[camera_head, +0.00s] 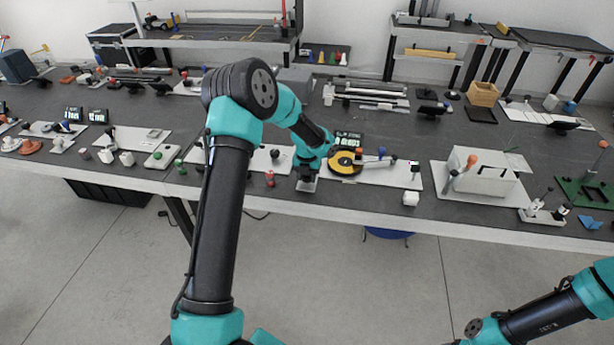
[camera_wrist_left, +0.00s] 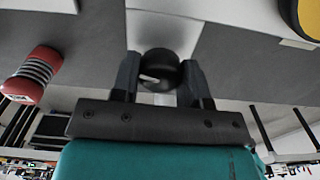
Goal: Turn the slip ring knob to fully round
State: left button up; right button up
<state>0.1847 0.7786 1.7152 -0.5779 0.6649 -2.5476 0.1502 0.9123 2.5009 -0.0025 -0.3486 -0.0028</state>
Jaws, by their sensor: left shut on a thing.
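The slip ring knob (camera_wrist_left: 160,68) is round and black with a short white mark on its face, seen in the left wrist view. It sits between the two dark fingers of my left gripper (camera_wrist_left: 159,76), which is shut on it. In the head view my left gripper (camera_head: 307,176) is at the table's front edge over a small white plate (camera_head: 306,187); the knob is hidden there. The white mark lies left of the knob's middle, slightly tilted. My right arm shows at the lower right; its gripper is out of view.
A red and grey spool-like piece (camera_wrist_left: 32,74) lies left of the gripper. A yellow and black disc (camera_head: 344,163) on a white board is close on the right. A white box (camera_head: 484,172) stands farther right. The floor in front is clear.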

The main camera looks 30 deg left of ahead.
pick_arm(q)
jog(key=m, duration=0.5)
dwell(0.4)
jog(key=o, duration=0.9)
jog(key=shift+o, duration=0.2)
jog(key=shift+r, duration=0.5)
jog(key=r, duration=0.2)
jog(key=shift+s+d+r, duration=0.25)
jog(key=shift+s+r, duration=0.1)
jog(key=shift+s, duration=0.05)
jog(key=s+d+r, duration=0.1)
jog(key=s+d, duration=0.7)
jog(key=s, duration=0.5)
jog(key=shift+r, duration=0.2)
